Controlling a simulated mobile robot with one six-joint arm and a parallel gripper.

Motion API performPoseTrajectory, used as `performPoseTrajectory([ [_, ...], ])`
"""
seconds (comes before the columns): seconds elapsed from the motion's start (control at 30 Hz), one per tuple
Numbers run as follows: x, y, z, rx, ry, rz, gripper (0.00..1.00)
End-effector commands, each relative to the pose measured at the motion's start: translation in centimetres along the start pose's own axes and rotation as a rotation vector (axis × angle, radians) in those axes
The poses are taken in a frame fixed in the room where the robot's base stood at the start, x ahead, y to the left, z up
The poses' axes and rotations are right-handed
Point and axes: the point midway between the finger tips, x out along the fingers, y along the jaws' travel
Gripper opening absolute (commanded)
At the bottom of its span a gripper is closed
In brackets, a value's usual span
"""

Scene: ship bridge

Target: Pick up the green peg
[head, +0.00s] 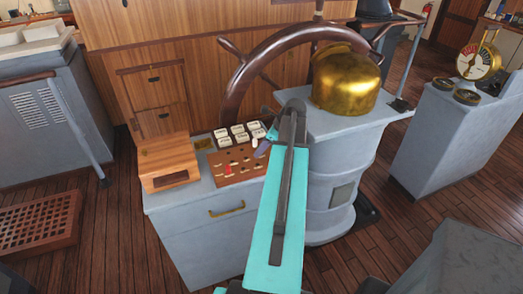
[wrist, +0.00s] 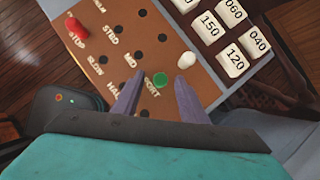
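The green peg (wrist: 160,79) stands in the brown peg board (wrist: 118,12), seen nearly end-on in the wrist view. My gripper (wrist: 158,82) is open above the board, with one purple finger on each side of the green peg in the picture. I cannot tell whether the fingers reach down to its height. In the head view my gripper (head: 263,147) is over the right part of the board (head: 222,180). The green peg is not visible there, probably hidden by my arm or finger.
A white peg (wrist: 186,60) stands close to the right finger. A red peg (wrist: 77,30) is farther left. White number tiles (wrist: 233,62) sit beside the holes. A wooden box (head: 168,162) stands left of the board, and the ship's wheel (head: 238,88) rises behind.

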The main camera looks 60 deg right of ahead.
Motion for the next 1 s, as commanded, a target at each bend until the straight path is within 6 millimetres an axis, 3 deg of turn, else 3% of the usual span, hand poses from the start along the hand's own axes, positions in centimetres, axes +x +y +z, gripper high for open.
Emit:
performPoseTrajectory([
  [0.3, -0.02, 0.02, 0.03, 0.000, 0.000, 0.000, 0.39],
  [0.57, -0.01, 0.02, 0.05, -0.001, 0.000, 0.000, 0.00],
  [1.0, -0.09, 0.03, 0.13, -0.001, 0.000, 0.000, 0.00],
])
